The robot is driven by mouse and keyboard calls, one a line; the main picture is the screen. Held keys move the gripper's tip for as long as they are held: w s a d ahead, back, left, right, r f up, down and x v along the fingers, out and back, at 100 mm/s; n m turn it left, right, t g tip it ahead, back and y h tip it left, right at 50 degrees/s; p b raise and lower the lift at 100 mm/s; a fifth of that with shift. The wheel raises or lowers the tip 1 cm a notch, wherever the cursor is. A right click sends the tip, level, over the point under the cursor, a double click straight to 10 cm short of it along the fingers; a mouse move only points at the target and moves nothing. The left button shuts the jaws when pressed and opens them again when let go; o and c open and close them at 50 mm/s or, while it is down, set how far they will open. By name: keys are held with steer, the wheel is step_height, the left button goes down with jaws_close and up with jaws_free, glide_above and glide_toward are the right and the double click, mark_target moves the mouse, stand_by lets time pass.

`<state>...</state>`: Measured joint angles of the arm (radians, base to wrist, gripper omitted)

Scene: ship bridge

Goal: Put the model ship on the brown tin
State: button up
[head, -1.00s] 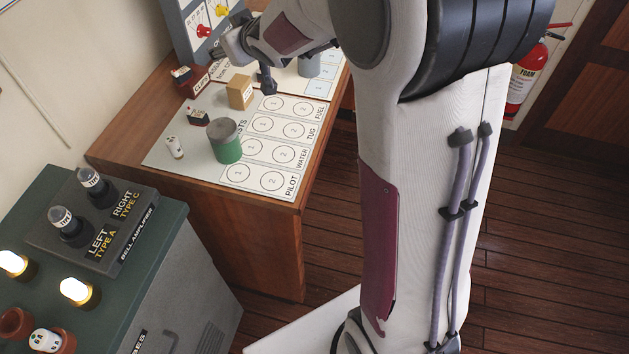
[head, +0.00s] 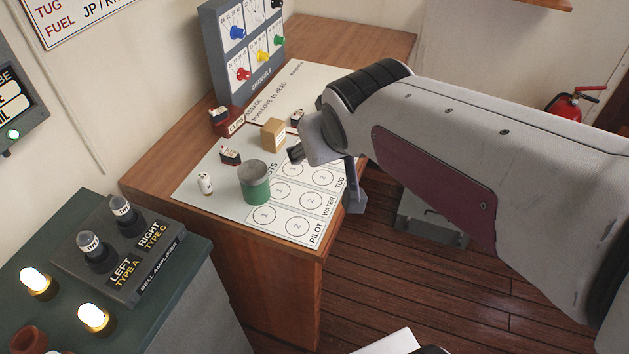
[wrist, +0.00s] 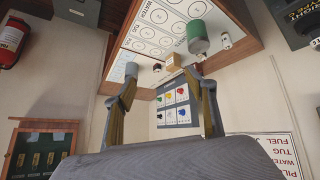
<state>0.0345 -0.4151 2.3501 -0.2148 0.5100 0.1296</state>
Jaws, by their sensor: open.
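I cannot tell which is the model ship. My gripper (head: 323,180) is open and empty at the table's right side, apart from them.
A white piece (head: 206,184) stands at the sheet's left. A board with coloured knobs (head: 245,45) rises at the table's back.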

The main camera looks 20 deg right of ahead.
steer(key=s+a+f+g, duration=0.1)
steer(key=s+a, duration=0.1)
steer(key=s, duration=0.5)
steer(key=s+a+f+g+y, duration=0.1)
steer(key=s+a+f, duration=0.1)
steer(key=s, duration=0.6)
steer(key=shift+f+y, duration=0.15)
steer(key=shift+y, duration=0.15)
